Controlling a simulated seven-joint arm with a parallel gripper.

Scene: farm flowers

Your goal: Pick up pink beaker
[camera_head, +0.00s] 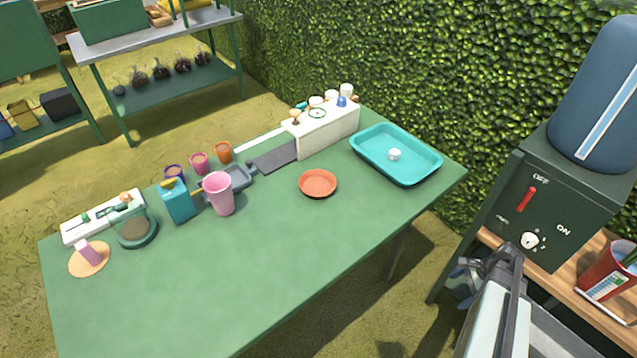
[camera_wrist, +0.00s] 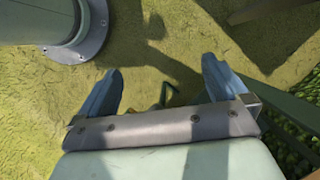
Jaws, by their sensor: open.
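The pink beaker (camera_head: 219,194) stands upright on the green table (camera_head: 270,270), left of the middle. It is right of a teal canister (camera_head: 178,201) and in front of a grey tray (camera_head: 240,178). My gripper (camera_head: 478,268) is at the lower right, off the table's right side and far from the beaker. The beaker does not show in the wrist view.
An orange-red dish (camera_head: 317,183) lies right of the beaker. A turquoise tray (camera_head: 395,154) sits at the table's right end, near a white box (camera_head: 325,128). Small cups (camera_head: 199,163) stand behind. A dark switch box (camera_head: 541,203) is beside my arm. The table's front is clear.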

